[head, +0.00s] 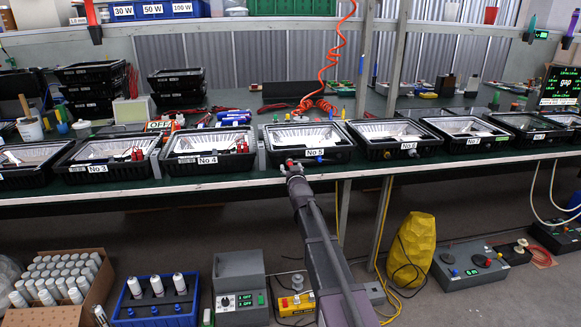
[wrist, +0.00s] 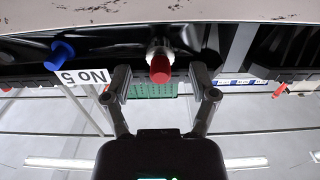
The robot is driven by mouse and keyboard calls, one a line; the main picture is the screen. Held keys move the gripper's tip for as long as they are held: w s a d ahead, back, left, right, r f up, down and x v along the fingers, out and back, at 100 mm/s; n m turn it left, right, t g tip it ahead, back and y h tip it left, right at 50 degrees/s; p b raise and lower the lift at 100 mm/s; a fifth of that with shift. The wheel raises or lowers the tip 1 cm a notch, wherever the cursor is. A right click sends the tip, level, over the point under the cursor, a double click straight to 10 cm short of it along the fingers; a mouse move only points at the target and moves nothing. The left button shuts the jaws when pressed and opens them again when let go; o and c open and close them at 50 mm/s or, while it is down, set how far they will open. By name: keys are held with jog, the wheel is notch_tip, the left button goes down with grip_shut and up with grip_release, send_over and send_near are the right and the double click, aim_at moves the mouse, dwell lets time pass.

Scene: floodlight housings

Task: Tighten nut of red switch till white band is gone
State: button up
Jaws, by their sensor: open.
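The red switch (wrist: 160,70) sticks out from the front wall of the black housing No 5 (head: 265,152) and shows in the middle of the wrist view. Behind its red cap is a pale metallic collar (wrist: 159,47); I cannot clearly tell nut from white band there. My gripper (wrist: 160,78) is open, with one finger on each side of the red cap and a gap on both sides. In the head view my gripper (head: 293,168) is at the front left of housing No 5, and the switch is mostly hidden by it.
A blue part (wrist: 60,54) and the No 5 label (wrist: 82,77) are on the same wall, left of the switch in the wrist view. Housing No 4 (head: 208,160) and housing No 6 (head: 409,145) stand close on either side. The bench edge runs below.

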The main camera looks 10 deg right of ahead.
jog(key=s, duration=1)
jog(key=shift+s, duration=0.15)
jog(key=s+f+g, duration=1)
jog(key=s+f, duration=0.4)
jog(key=s, duration=0.1)
jog(key=s+f+g, duration=0.2)
jog(key=s+g, duration=0.2)
jog(key=s, duration=0.5)
jog(key=s+f+g, duration=0.3)
jog(key=s+g, duration=0.1)
jog(key=s, duration=0.4)
notch_tip(320, 180, up, 30)
jog(key=p, duration=2.9)
jog(key=shift+p, duration=0.4)
